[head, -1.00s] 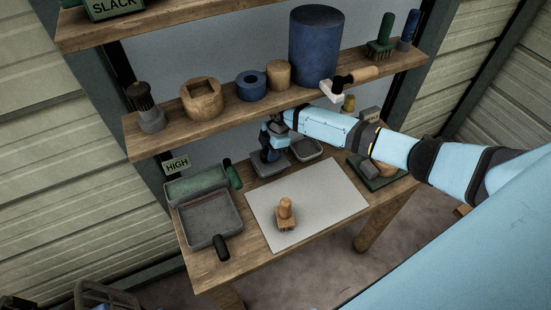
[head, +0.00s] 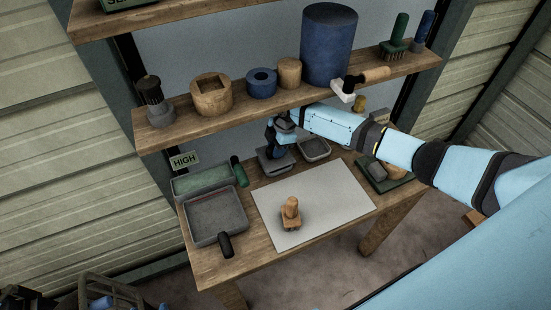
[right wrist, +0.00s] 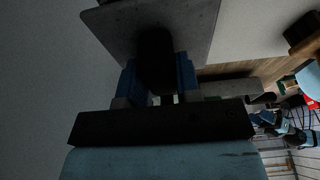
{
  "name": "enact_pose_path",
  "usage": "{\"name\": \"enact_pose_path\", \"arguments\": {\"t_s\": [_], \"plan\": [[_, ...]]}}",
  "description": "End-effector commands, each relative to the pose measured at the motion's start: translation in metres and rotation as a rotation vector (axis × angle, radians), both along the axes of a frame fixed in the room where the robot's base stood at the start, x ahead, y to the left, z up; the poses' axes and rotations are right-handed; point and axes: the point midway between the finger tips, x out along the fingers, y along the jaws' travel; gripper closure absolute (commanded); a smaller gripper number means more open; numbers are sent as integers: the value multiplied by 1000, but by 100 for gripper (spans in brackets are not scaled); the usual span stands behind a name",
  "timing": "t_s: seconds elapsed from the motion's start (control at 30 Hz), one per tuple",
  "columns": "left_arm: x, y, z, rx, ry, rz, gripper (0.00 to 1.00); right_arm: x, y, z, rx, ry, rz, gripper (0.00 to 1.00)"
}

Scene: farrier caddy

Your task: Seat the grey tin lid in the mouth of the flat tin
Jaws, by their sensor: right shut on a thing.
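My right gripper (head: 275,150) is at the back of the table, pointing down. In the right wrist view its blue fingers (right wrist: 157,82) are shut on the dark knob of the grey tin lid (right wrist: 190,35), a flat grey plate. In the head view a grey flat shape, apparently the lid (head: 267,166), shows just below the gripper. An open shallow grey tin (head: 315,149) stands close to its right. I cannot tell whether another tin is under the lid, or whether the lid touches anything. My left gripper is not in view.
A white mat (head: 335,195) with a wooden-handled brush (head: 290,213) covers the table middle. A large grey tray (head: 214,238) and a green-filled tray (head: 203,184) stand at left. A green board (head: 396,184) lies at right. The loaded shelf (head: 225,121) hangs above the gripper.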

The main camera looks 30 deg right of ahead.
Motion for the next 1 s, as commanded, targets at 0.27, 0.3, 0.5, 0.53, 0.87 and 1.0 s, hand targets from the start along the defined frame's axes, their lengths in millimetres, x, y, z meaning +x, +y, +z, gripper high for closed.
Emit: {"name": "enact_pose_path", "arguments": {"t_s": [0.27, 0.3, 0.5, 0.53, 0.87, 1.0], "plan": [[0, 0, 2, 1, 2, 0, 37, 0, 0, 0, 0, 0, 0, 100], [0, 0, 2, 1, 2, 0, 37, 0, 0, 0, 0, 0, 0, 100], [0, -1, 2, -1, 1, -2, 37, 0, 0, 0, 0, 0, 0, 100], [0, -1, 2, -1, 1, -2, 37, 0, 0, 0, 0, 0, 0, 100], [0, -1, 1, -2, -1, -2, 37, 0, 0, -3, 0, 0, 0, 100], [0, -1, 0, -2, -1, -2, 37, 0, 0, -5, 0, 0, 0, 100]]}}
